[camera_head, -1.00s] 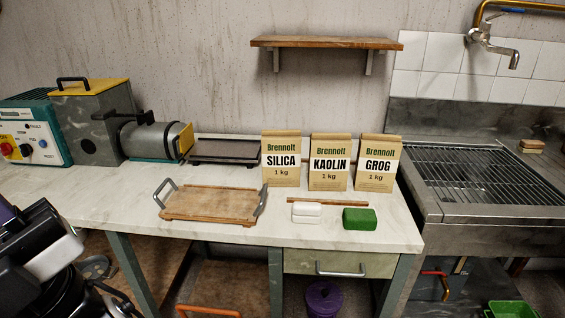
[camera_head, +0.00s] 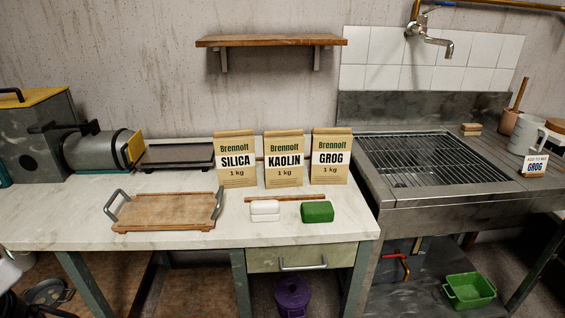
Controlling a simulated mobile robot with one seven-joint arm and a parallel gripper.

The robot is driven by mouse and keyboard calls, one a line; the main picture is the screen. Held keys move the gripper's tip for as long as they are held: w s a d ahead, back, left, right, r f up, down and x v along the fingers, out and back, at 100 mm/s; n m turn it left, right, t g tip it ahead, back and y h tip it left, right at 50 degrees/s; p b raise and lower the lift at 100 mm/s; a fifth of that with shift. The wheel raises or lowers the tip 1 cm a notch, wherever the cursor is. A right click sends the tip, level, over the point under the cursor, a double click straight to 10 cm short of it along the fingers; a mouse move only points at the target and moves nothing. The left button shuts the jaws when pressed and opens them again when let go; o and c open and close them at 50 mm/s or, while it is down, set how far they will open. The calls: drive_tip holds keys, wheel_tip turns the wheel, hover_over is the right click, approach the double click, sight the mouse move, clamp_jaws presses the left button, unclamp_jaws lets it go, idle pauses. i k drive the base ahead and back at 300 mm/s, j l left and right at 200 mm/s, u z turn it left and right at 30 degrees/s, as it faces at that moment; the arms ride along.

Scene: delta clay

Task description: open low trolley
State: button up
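No trolley can be clearly made out. Under the worktable, between its legs, a brown wooden surface (camera_head: 195,287) shows low down, cut off by the bottom edge; I cannot tell if it is part of the low trolley. A small part of my arm shows at the far left edge. My gripper is not in view.
The worktable (camera_head: 60,215) carries a wooden tray (camera_head: 165,211), bags of silica (camera_head: 236,178), kaolin (camera_head: 284,177) and grog (camera_head: 331,175), and white and green blocks. A shut drawer (camera_head: 300,257) sits below. A purple bucket (camera_head: 292,297) and green basin (camera_head: 470,290) stand low.

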sight(194, 291)
drive_tip(key=u, duration=0.85)
drive_tip(key=k+j+z, duration=0.1)
drive_tip(key=k, duration=0.25)
drive_tip(key=i+j, duration=0.15)
drive_tip(key=i, duration=0.25)
